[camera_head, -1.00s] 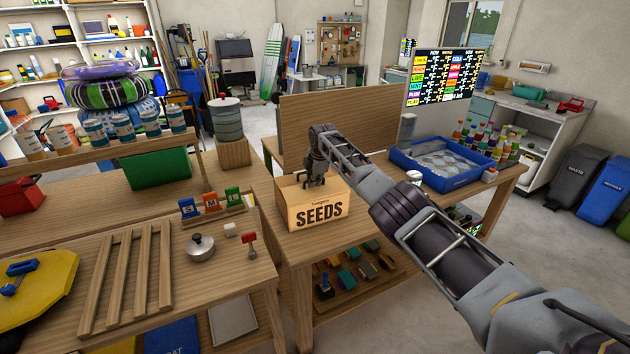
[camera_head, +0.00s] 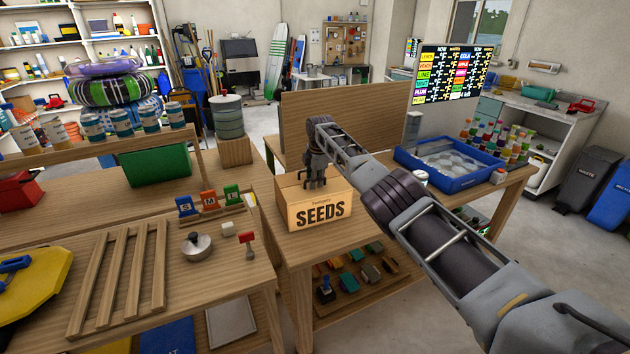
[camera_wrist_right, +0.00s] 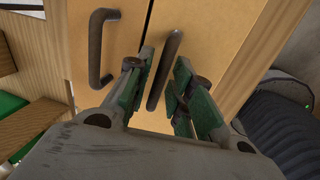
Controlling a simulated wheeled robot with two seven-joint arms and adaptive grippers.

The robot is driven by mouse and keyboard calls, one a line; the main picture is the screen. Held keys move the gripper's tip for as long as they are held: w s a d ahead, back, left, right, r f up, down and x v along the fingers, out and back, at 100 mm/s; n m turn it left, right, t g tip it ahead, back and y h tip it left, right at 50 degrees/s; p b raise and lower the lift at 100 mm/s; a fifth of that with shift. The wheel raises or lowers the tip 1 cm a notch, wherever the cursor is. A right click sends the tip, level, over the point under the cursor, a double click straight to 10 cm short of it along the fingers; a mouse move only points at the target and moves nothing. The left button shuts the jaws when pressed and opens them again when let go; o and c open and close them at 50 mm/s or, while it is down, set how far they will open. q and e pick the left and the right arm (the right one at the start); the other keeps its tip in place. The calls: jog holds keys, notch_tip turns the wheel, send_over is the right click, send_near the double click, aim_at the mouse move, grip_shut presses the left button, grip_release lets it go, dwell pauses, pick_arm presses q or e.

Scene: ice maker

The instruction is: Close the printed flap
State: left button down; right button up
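A light wooden box (camera_head: 286,218) stands on the table, with a front panel printed "SEEDS" (camera_head: 320,211). In the right wrist view two pale wooden panels meet at a seam; the left panel has a dark handle (camera_wrist_right: 101,50) and the other panel has a second dark handle (camera_wrist_right: 171,55). I cannot tell which of these panels is the printed one. My right gripper (camera_head: 316,185) points down at the top of the box. Its green-padded fingers (camera_wrist_right: 163,72) are apart, one on each side of the second handle, with gaps visible. My left gripper is not in view.
A tall wooden board (camera_head: 345,108) stands behind the box. A blue tray (camera_head: 455,184) is to the right. Letter blocks (camera_head: 209,199), a round metal lid (camera_head: 197,247) and a slatted rack (camera_head: 117,280) lie on the left bench.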

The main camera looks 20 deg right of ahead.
aim_at(317, 191)
jog(key=shift+o, duration=0.2)
jog(key=shift+f, duration=0.1)
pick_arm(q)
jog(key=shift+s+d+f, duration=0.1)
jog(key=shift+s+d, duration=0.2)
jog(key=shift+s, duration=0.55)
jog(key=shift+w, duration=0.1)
pick_arm(e)
jog(key=shift+r, duration=0.35)
jog(key=shift+v, duration=0.75)
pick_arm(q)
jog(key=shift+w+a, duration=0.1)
pick_arm(e)
jog(key=v, duration=1)
jog(key=shift+s+f, duration=0.15)
